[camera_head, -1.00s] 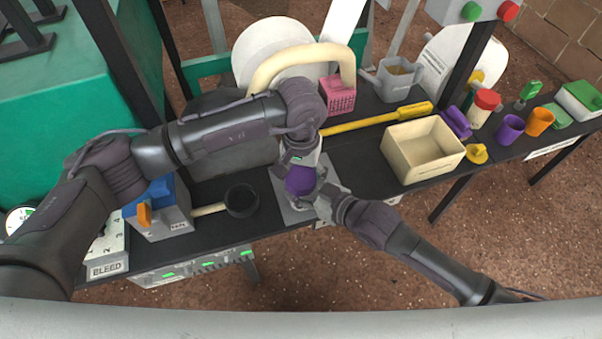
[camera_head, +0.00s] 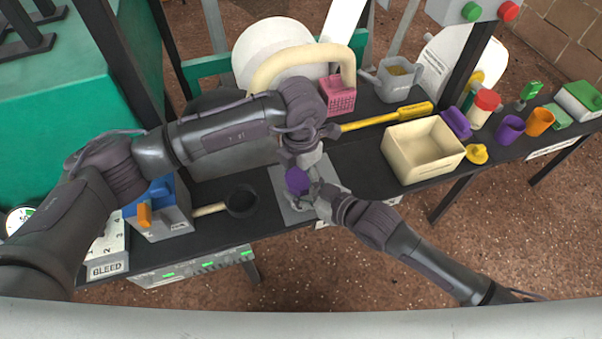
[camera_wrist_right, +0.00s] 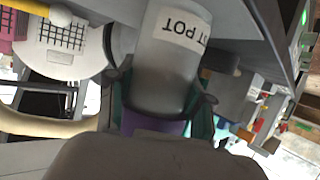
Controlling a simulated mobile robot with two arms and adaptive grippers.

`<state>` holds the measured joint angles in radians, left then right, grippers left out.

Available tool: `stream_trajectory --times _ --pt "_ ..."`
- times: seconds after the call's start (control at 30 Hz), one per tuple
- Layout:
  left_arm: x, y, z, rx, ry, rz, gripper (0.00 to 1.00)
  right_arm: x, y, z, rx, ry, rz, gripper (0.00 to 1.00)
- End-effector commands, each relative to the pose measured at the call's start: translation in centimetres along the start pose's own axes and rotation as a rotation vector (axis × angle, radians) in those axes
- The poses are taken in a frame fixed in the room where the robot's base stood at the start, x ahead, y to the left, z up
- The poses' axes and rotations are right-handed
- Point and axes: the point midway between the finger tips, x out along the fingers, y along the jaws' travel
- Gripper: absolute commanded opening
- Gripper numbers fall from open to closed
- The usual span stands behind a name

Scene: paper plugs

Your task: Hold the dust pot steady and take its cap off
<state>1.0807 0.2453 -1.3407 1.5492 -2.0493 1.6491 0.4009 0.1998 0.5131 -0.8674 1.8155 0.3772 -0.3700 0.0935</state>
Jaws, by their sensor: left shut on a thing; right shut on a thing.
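The dust pot stands on a grey plate (camera_head: 286,213) in the head view, its body mostly hidden there. In the right wrist view the grey dust pot (camera_wrist_right: 170,70) fills the middle, its label upside down in the picture. Its purple cap (camera_head: 297,181) shows below my left gripper; purple also shows at the body's end in the right wrist view (camera_wrist_right: 152,126). My left gripper (camera_head: 310,164) reaches down from above and is shut at the cap; its fingertips are hard to make out. My right gripper (camera_head: 319,190) comes from the right and is shut on the pot, close to the cap.
A black pan (camera_head: 241,200) and a grey box with a blue top (camera_head: 160,212) stand to the left. A cream tray (camera_head: 423,150), a yellow bar (camera_head: 385,117) and a pink basket (camera_head: 338,97) lie right and behind. Purple and orange cups (camera_head: 510,128) stand further right.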

Motion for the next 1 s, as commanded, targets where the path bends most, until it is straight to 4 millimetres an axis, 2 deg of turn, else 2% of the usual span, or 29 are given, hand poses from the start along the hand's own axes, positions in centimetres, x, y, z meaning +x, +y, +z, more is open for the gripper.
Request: stream_trajectory --times 0.1,0.6,0.7,0.8,1.0 --pt "0.01 -0.06 0.02 -0.309 0.0 -0.001 0.34 -0.01 0.02 0.05 -0.001 -0.001 0.0 0.0" --pt "-0.05 -0.08 0.02 -1.624 0.002 0.0 0.34 0.0 0.0 0.05 -0.001 -0.001 0.0 0.0" --pt "-0.09 -0.07 0.06 -1.812 0.0 0.0 0.34 0.0 0.0 0.05 -0.001 -0.001 0.0 0.0" --pt "-0.09 -0.07 0.04 -1.924 0.001 0.001 0.34 0.0 0.0 0.05 -0.001 -0.001 0.0 0.0" --pt "-0.1 -0.06 0.05 -1.93 0.0 0.001 0.34 0.0 -0.01 0.05 -0.001 -0.001 0.0 0.0"
